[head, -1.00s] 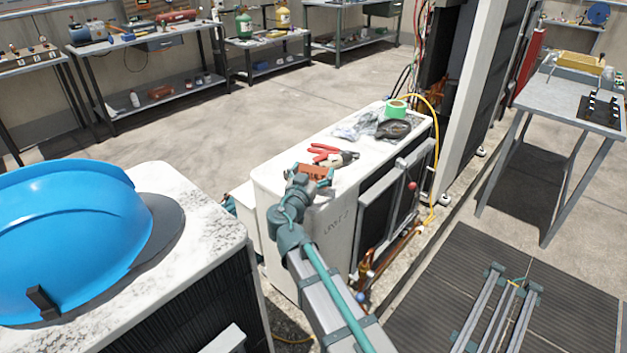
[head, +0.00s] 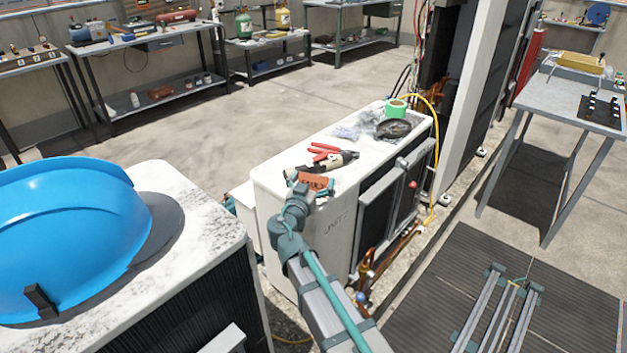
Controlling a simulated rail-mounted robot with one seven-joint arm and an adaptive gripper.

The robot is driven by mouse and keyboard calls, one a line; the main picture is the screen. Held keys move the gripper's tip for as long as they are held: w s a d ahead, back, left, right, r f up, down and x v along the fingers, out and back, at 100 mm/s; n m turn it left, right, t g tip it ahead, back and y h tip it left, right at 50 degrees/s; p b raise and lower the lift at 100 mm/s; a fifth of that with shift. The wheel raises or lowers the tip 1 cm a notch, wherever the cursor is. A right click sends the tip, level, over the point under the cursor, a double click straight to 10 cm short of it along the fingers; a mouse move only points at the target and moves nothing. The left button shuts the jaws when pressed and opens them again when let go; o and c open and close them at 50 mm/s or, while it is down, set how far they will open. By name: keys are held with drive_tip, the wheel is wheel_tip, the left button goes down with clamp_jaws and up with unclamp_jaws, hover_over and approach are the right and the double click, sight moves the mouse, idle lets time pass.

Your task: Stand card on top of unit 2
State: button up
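Unit 2 (head: 285,225) is the white condenser in the middle, with its name lettered on the near side. My gripper (head: 311,184) is over the near end of its top. An orange-red card (head: 316,181) with dark marks sits between the fingertips, which look closed on its two sides. The card's marked face is tilted up toward the camera. Whether its lower edge touches the top is hidden by my gripper.
Red-handled pliers (head: 328,158) lie just behind the card. A clear bag (head: 345,132), a dark coil (head: 393,129) and green tape (head: 397,109) lie farther back. A blue hard hat (head: 65,235) sits on the nearer condenser (head: 205,240). Unit 2's left top edge is bare.

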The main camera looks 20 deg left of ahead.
drive_tip(key=shift+r, duration=0.1)
drive_tip(key=shift+s+p, duration=0.1)
drive_tip(key=shift+p, duration=0.25)
drive_tip(key=s+b, duration=0.1)
drive_tip(key=s, duration=0.6)
drive_tip(key=shift+s, duration=0.15)
